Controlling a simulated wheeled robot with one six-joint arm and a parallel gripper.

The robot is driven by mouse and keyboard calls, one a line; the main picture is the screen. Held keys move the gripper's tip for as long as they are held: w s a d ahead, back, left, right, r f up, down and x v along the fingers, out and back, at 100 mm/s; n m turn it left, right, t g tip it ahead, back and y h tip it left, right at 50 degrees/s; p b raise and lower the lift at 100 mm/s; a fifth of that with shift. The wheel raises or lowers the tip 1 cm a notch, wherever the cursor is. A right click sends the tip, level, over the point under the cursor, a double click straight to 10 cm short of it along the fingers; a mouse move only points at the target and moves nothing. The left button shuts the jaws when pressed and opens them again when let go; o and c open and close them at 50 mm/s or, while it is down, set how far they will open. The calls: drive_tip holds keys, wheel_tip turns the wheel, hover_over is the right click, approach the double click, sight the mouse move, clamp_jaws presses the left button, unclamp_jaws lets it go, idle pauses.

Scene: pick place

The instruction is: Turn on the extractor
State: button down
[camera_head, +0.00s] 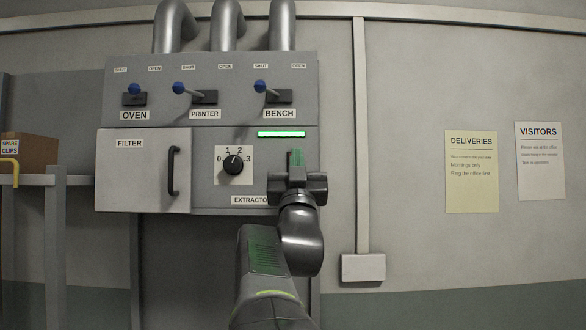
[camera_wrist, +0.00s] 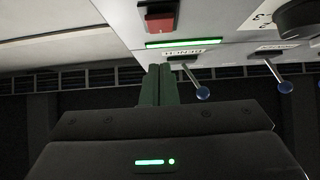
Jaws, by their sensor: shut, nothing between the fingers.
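The grey extractor panel (camera_head: 212,200) is on the wall, its EXTRACTOR label partly covered by my gripper. A round black dial (camera_head: 233,164) marked 0 to 3 has its pointer near 2. A green light bar (camera_head: 282,134) is lit to the dial's upper right; it also shows in the wrist view (camera_wrist: 183,43). A red rocker switch (camera_wrist: 160,20) in a black frame shows in the wrist view; in the head view my arm hides it. My gripper (camera_head: 297,155) is shut and empty, in front of the panel's right part. Its green fingertips (camera_wrist: 158,70) appear apart from the switch.
Blue-knobbed levers OVEN (camera_head: 134,89), PRINTER (camera_head: 179,88) and BENCH (camera_head: 260,86) stick out above; the last two lean left. A FILTER door (camera_head: 142,180) with a black handle (camera_head: 174,170) is at left. The wall right of the panel is free up to a conduit (camera_head: 361,150).

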drive_tip(key=s+f+b, duration=0.3)
drive_tip(key=s+f, duration=0.2)
drive_tip(key=s, duration=0.4)
drive_tip(key=shift+f, duration=0.4)
drive_tip(key=shift+s, duration=0.1)
drive_tip(key=shift+r, duration=0.1)
